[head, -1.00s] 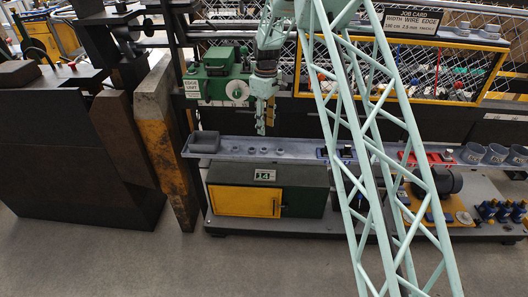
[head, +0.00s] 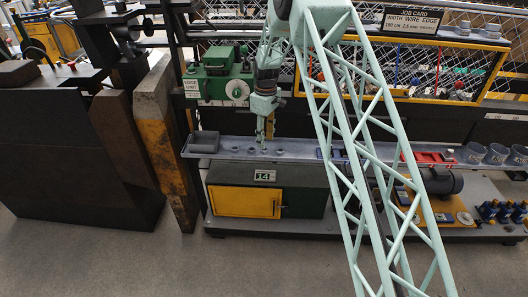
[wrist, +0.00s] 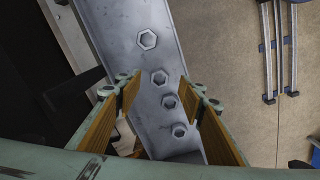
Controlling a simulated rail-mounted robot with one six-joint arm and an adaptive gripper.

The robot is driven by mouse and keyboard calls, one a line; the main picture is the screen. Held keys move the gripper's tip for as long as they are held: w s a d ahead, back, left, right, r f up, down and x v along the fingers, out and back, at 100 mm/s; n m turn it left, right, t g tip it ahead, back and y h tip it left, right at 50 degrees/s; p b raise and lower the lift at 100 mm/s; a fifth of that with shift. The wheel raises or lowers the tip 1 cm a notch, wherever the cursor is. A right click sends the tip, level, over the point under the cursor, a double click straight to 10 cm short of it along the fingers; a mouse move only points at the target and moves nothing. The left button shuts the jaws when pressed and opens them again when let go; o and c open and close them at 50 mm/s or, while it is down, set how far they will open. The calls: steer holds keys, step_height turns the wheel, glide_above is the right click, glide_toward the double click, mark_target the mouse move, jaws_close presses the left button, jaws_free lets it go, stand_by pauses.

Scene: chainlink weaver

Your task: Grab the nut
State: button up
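Several grey hex nuts lie in a row on a long grey metal shelf (head: 305,152). In the wrist view, the largest nut (wrist: 148,40) lies beyond my fingertips. A second nut (wrist: 159,77) appears between the tips, with a third nut (wrist: 169,101) and a fourth nut (wrist: 179,130) nearer the bottom, between the fingers in the picture. My gripper (wrist: 160,86) is open and empty, its orange-padded fingers on either side of the row. In the head view, my gripper (head: 265,136) points down just above the shelf. I cannot tell whether its tips touch it.
Red parts (head: 428,158) and grey cups (head: 473,153) stand to the right. A green edge unit (head: 220,75) is behind, close to my gripper. The floor in front is clear.

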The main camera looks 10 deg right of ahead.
steer(key=shift+f, duration=0.1)
steer(key=shift+a+f+b, duration=0.1)
steer(key=shift+f+b, duration=0.35)
steer(key=shift+f, duration=2.05)
steer(key=shift+c, duration=0.5)
steer(key=c, duration=0.8)
